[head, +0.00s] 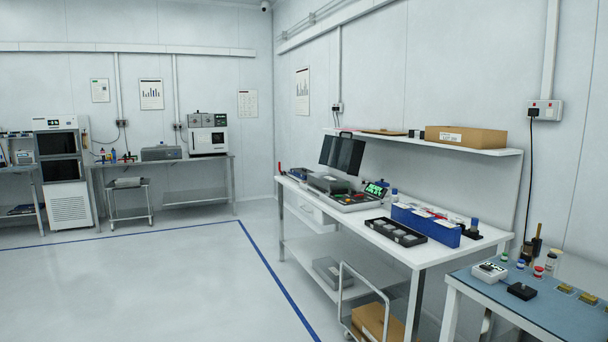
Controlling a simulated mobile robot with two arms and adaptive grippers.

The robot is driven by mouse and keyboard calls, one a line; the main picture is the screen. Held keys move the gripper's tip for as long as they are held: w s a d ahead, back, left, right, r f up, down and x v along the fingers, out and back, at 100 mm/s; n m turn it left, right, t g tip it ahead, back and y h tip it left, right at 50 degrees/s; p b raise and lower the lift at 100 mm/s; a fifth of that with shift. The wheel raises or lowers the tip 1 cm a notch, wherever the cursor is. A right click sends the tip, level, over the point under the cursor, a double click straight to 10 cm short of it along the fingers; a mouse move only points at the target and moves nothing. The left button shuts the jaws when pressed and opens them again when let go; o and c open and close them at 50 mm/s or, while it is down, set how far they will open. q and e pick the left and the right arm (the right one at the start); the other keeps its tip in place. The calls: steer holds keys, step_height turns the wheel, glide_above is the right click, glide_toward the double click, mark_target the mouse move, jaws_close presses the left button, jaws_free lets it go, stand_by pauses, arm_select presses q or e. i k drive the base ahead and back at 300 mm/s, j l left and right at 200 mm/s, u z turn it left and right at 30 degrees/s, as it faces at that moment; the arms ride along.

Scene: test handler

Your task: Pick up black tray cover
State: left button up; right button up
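A flat black tray (370,221) with several grey squares in it lies near the front edge of the white bench, left of the blue bin. I cannot tell whether any part of it is a separate cover. A dark, see-through panel (342,154) stands tilted up at the test handler (353,201) on the same bench. Neither of my grippers shows in the head view.
A blue bin (426,227) and small bottles crowd the white bench (455,255). A shelf (440,145) with a cardboard box (466,141) hangs above. A wheeled cart (346,294) stands at the bench's front. Open floor (150,285) lies left, with blue lines.

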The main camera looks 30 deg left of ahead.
mark_target(304, 170)
steer(key=i+j+u, duration=0.6)
steer(key=i+j, duration=0.2)
steer(key=i+j+u, duration=0.45)
steer(key=i+u, duration=0.2)
steer(key=i, duration=0.2)
steer(key=i+u, duration=0.3)
steer(key=i, duration=2.55)
steer(key=i+j+z, duration=0.15)
steer(key=i, duration=1.05)
steer(key=z, duration=0.05)
